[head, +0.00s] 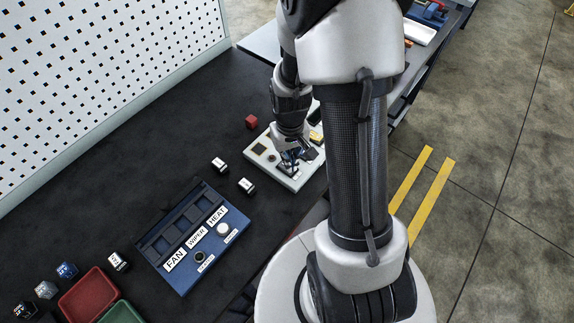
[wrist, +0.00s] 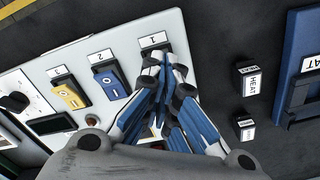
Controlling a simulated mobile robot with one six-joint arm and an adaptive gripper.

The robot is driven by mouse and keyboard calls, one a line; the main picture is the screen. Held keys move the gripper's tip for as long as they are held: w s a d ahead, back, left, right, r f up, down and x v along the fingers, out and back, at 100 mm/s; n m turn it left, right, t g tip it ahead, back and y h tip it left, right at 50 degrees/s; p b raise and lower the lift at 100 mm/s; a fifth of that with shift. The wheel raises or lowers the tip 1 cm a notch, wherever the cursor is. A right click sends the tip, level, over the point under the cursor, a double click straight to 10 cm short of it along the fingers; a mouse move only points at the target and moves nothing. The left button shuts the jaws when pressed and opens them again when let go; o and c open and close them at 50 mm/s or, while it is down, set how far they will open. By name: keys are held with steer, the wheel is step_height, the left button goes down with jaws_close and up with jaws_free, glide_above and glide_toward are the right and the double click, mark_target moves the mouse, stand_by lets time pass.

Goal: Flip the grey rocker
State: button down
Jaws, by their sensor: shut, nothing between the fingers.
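A light panel with rockers (head: 309,169) lies on the dark bench in the head view, and it also shows in the wrist view (wrist: 122,32). In the wrist view a yellow rocker (wrist: 67,93) and a blue rocker (wrist: 108,83) stand side by side on it, each under a small label. A third label (wrist: 153,41) sits to their right, just beyond my fingertips. My gripper (wrist: 163,65) is shut and empty, with its fingers over the spot below that label. The grey rocker cannot be made out; the fingers cover that spot. Contact cannot be told.
A red cube (head: 252,121) stands behind the panel. Two small labelled blocks (head: 219,164) (head: 246,185) lie between it and the blue tray unit (head: 180,280). Red (head: 88,293) and green (head: 121,314) trays are at the front left. A perforated board (head: 100,80) stands along the back.

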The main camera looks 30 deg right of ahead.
steer(key=shift+f+b, duration=0.5)
steer(key=shift+f, duration=0.25)
steer(key=shift+r, duration=0.2)
steer(key=shift+r+p, duration=2.8)
steer(key=shift+r, duration=0.6)
